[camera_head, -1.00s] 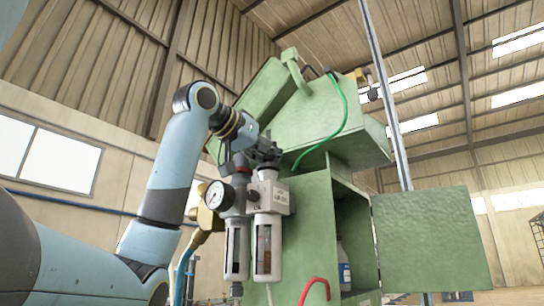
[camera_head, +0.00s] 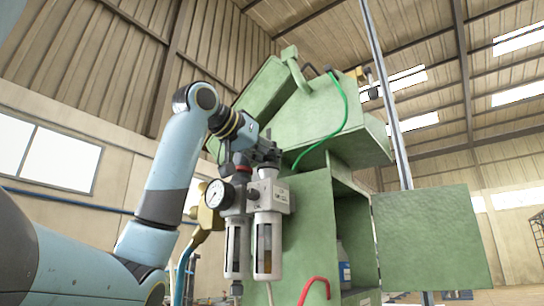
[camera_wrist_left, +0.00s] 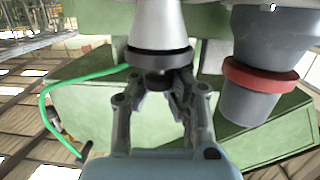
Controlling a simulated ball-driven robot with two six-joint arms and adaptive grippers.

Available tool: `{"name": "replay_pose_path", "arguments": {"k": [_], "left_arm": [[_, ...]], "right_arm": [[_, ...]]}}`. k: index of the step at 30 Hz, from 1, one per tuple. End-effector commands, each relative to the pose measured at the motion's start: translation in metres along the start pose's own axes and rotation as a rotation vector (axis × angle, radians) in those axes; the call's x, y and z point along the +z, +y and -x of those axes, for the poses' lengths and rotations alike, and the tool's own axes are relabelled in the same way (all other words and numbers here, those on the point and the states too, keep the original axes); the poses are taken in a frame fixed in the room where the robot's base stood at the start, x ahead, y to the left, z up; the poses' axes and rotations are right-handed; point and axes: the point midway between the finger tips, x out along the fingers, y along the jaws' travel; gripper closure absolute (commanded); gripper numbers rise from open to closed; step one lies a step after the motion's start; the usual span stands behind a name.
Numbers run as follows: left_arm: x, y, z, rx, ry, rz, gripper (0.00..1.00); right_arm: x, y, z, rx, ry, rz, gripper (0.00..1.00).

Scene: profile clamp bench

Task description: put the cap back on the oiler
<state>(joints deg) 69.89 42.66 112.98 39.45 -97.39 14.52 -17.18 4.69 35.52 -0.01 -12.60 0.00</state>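The oiler (camera_head: 265,240) is the right-hand unit of the grey pair on the green cabinet's side, with a clear bowl holding brown oil. A pale, tapered top piece rises from its block, and in the left wrist view this top (camera_wrist_left: 158,25) ends in a black ring. A small dark cap (camera_wrist_left: 158,82) lies against or very close to that ring; I cannot tell whether it is seated. My left gripper (camera_wrist_left: 160,88) has its fingers closed around the cap. In the head view the left gripper (camera_head: 266,152) is just above the oiler. My right gripper is not in view.
The neighbouring unit carries a round gauge (camera_head: 219,194) and a red ring (camera_wrist_left: 265,80), close beside my left gripper. The green cabinet (camera_head: 310,215) stands behind, its door (camera_head: 430,240) open to the right. A green hose (camera_head: 335,125) hangs above.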

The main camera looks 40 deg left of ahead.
Motion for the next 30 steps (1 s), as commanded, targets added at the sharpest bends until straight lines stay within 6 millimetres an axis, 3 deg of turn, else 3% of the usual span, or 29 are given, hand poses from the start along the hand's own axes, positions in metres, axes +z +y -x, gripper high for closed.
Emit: {"name": "replay_pose_path", "arguments": {"k": [4, 11, 17, 21, 30], "left_arm": [[-0.0001, 0.0001, 0.0, 0.0, 0.0, 0.0, 0.97], [-0.0002, 0.0001, 0.0001, 0.0, 0.001, 0.0, 0.67], [-0.0002, 0.0001, 0.0, 0.0, 0.0, 0.0, 0.65], [-0.0002, 0.0001, 0.0, 0.0, 0.0, 0.0, 0.47], [-0.001, 0.0001, 0.0002, 0.0, 0.0, 0.0, 0.47]], "right_arm": [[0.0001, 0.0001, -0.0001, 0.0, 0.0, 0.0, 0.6], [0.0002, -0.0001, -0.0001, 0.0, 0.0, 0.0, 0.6], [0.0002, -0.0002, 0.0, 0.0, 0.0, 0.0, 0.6], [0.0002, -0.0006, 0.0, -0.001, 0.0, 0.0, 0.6], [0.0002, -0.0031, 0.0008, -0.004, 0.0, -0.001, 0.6]]}}
